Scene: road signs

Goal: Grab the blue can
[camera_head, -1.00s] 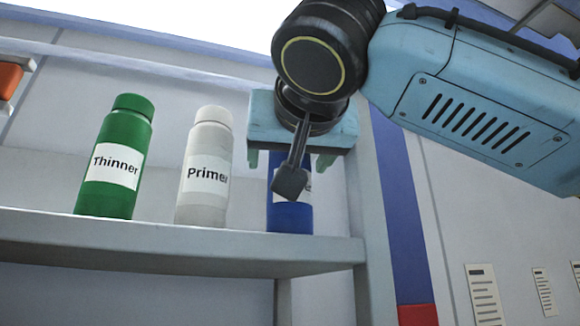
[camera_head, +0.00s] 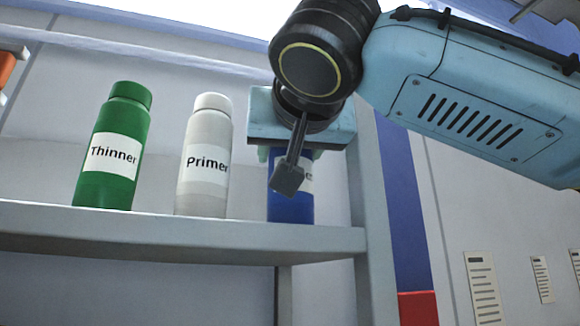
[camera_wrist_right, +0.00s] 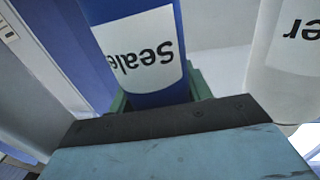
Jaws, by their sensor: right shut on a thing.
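The blue can (camera_head: 290,208) with a white label stands upright at the right end of the shelf, its upper part largely hidden behind my right gripper. My right gripper (camera_head: 291,155) is shut on the can from the front, with a green finger at each side. In the right wrist view the blue can (camera_wrist_right: 140,70) shows a label reading "Seale" upside down, between the green fingers of my right gripper (camera_wrist_right: 160,95). The can's base still appears to rest on the shelf. My left gripper is out of view.
A white Primer bottle (camera_head: 205,150) stands just left of the blue can, also visible in the right wrist view (camera_wrist_right: 285,80). A green Thinner bottle (camera_head: 112,125) stands further left. The shelf's (camera_head: 150,230) right upright (camera_head: 368,200) is close beside the can.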

